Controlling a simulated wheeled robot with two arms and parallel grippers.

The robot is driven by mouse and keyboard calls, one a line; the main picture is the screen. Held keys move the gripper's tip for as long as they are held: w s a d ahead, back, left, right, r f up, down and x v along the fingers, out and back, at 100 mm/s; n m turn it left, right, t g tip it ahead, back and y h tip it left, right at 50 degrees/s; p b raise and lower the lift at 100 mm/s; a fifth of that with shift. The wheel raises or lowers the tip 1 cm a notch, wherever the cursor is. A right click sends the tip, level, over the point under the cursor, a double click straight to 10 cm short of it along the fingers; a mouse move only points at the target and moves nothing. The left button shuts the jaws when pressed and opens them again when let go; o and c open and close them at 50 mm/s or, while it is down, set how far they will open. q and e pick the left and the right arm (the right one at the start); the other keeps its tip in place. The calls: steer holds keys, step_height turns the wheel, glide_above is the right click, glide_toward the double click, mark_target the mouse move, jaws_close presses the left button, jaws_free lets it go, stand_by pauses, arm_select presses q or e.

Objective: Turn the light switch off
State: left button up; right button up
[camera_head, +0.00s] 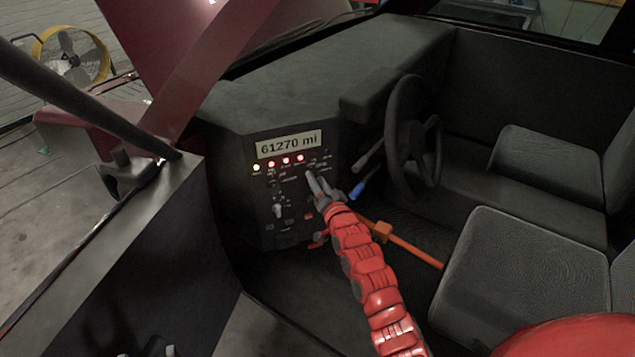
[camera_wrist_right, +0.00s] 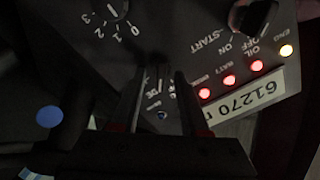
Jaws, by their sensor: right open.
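The dark dashboard panel (camera_head: 262,188) is in the middle of the head view. My right gripper (camera_head: 314,182) reaches up to its right part, below the red lamps. In the right wrist view the panel appears upside down, and my right gripper (camera_wrist_right: 160,82) is open, its two dark fingers pointing at the panel. Small controls and white labels (camera_wrist_right: 158,95) show between the fingers. I cannot tell which is the light switch, its position, or whether a finger touches it. My left gripper is not in view.
A display (camera_head: 289,144) reads 61270 mi above one yellowish lamp (camera_head: 256,168) and three red lamps (camera_head: 286,160). A black rotary switch (camera_wrist_right: 255,17) is marked START, ON, OFF. The steering wheel (camera_head: 407,135) and blue-tipped lever (camera_head: 362,188) are right of my gripper; an orange bar (camera_head: 415,252) is below.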

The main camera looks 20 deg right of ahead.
jaws_close()
stand_by(0.4)
steer(key=shift+a+n+b, duration=0.15)
steer(key=shift+n+b, duration=1.6)
steer(key=shift+n, duration=0.25)
steer(key=shift+a+n+b, duration=0.1)
steer(key=shift+n+b, duration=1.65)
steer(key=shift+n, duration=0.25)
